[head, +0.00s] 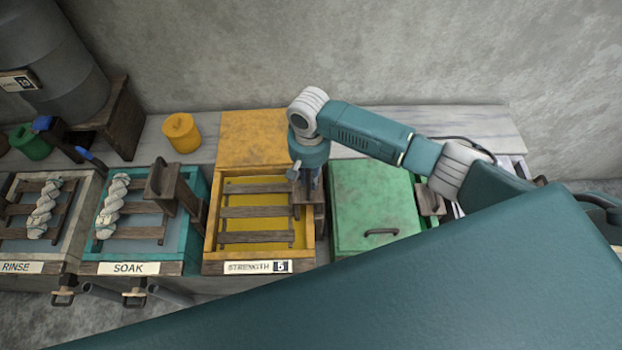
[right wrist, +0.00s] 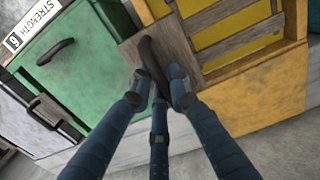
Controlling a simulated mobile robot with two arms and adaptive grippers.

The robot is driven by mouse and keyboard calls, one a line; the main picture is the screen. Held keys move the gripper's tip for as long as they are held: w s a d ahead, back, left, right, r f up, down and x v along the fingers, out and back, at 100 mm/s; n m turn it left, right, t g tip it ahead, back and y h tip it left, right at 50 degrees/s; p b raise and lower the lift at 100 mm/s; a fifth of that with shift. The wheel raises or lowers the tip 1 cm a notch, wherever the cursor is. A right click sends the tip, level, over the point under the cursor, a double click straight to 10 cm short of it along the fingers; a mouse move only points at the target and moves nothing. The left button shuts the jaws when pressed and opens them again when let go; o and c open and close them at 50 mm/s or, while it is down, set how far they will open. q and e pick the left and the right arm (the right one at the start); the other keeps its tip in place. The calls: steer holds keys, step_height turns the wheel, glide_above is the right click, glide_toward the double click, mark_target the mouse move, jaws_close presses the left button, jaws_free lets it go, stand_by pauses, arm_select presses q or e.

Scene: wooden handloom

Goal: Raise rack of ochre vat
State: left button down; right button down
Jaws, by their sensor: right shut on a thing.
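The ochre vat (head: 309,250) stands in the middle of the row in the head view, with a "STRENGTH 5" plate (head: 257,267) on its front. Its rack (head: 257,212) has several dark wooden slats over yellow liquid. My right gripper (head: 309,184) is at the rack's right end, above the vat's right rim. In the right wrist view my right gripper (right wrist: 163,88) is shut on the dark curved handle (right wrist: 151,53) of the rack's wooden end plate. In the head view that handle is mostly hidden by the gripper. My left gripper is not in view.
A closed green-lidded vat (head: 374,205) stands close on the right. The teal SOAK vat (head: 195,245) on the left holds a white skein (head: 112,207) on its rack. A yellow pot (head: 181,133) stands behind. My own arm covers the lower right.

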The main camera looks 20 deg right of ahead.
steer(key=r, duration=0.6)
steer(key=shift+w+a+r, duration=0.15)
steer(key=shift+w+a, duration=0.05)
steer(key=shift+a, duration=0.15)
steer(key=shift+w+r, duration=0.15)
steer(key=shift+r, duration=0.15)
steer(key=c, duration=1.4)
jaws_free()
steer(key=o, duration=0.8)
steer(key=shift+a, duration=0.15)
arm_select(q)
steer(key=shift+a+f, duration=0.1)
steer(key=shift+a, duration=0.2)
arm_select(e)
steer(key=shift+o, duration=0.2)
steer(key=shift+f, duration=0.15)
steer(key=shift+d, duration=0.2)
